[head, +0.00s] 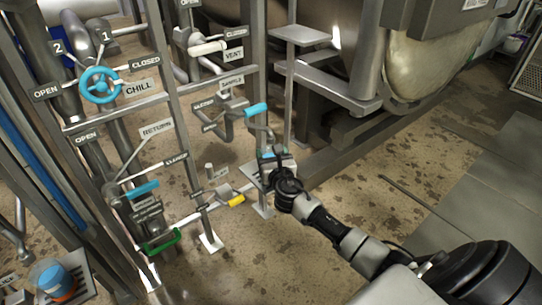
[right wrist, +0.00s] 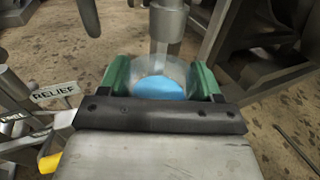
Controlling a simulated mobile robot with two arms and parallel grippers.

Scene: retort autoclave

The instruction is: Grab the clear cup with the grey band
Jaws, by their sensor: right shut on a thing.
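My right gripper (head: 274,160) is at a small stand below the sample tap, seen from above in the head view. In the right wrist view its two green fingers (right wrist: 160,82) are closed on either side of a clear cup (right wrist: 152,68) with blue in it. The cup is upright under a grey metal spout. Only a little blue of this cup shows in the head view, behind the gripper. I cannot make out a grey band on it. My left gripper is not in view.
Another clear cup with blue and an orange band (head: 54,280) stands on a grated shelf at bottom left. A pipe rack with a blue CHILL wheel (head: 100,85) and several levers is at left. A steel vessel (head: 430,55) is behind.

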